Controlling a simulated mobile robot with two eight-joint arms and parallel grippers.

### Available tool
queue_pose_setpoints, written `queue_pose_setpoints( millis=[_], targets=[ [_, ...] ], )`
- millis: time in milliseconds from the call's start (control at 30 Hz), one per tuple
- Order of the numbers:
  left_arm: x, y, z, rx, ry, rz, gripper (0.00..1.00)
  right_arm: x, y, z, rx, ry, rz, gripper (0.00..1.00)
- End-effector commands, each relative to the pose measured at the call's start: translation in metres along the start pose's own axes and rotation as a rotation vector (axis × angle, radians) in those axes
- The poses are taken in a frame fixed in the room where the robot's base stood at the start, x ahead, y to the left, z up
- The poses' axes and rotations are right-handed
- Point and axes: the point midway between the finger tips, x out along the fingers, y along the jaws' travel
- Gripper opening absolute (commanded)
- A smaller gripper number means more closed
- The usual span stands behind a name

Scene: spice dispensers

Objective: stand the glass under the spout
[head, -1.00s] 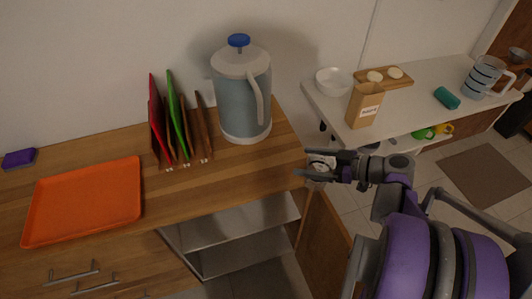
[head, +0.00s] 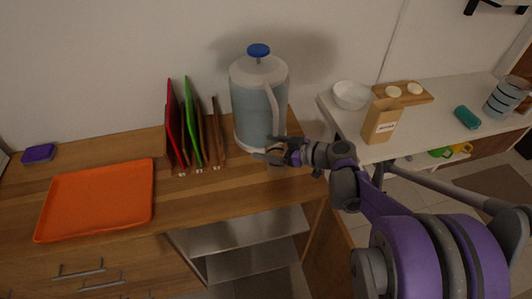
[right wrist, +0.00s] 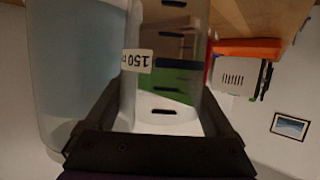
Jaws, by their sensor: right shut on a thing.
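The dispenser (head: 252,105) is a grey-blue jug-like vessel with a pale lid, a blue knob and a long pale curved piece down its front right. It stands upright at the back right of the wooden counter. My right gripper (head: 272,152) is at its lower front right, shut on the glass (head: 277,164), which is mostly hidden in the head view. In the right wrist view the glass (right wrist: 182,85) is clear, with dark marks and a "150" label, between the fingers. The dispenser (right wrist: 75,75) shows close beside it. I cannot make out the spout's opening. My left gripper is not in view.
A rack of red, green and brown boards (head: 192,135) stands left of the dispenser. An orange tray (head: 97,200) and purple block (head: 39,153) lie further left. Bare wood lies in front of the rack.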

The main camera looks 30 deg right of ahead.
Motion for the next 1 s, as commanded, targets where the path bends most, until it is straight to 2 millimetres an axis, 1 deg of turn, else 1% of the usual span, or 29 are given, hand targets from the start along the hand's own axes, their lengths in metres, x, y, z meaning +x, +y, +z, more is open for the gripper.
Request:
queue_pose_setpoints(
  millis=[33, 167, 400, 433, 667, 800, 833, 867, 1000],
  targets=[
    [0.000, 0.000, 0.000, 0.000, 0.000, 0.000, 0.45, 0.005, 0.000, -0.002, 0.000, 0.001, -0.001, 0.21],
    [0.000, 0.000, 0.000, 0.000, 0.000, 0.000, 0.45, 0.010, 0.000, -0.001, 0.000, 0.000, 0.000, 0.21],
    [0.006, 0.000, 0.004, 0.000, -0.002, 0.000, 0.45, 0.020, 0.001, 0.028, 0.000, 0.000, 0.001, 0.21],
    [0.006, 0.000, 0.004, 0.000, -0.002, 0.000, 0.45, 0.021, 0.000, 0.030, 0.000, 0.000, 0.001, 0.21],
    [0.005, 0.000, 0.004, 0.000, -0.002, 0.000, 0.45, 0.020, 0.000, 0.030, 0.000, 0.001, 0.001, 0.21],
    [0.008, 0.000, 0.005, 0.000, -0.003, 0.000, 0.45, 0.022, 0.000, 0.034, 0.000, 0.000, 0.001, 0.21],
    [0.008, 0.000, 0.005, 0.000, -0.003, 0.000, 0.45, 0.021, 0.000, 0.034, 0.000, 0.000, 0.001, 0.94],
    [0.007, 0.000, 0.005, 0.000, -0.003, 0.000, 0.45, 0.021, 0.000, 0.033, 0.000, 0.000, 0.001, 0.99],
    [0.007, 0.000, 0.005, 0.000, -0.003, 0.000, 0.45, 0.021, 0.000, 0.033, 0.000, 0.000, 0.001, 1.00]
  ],
)
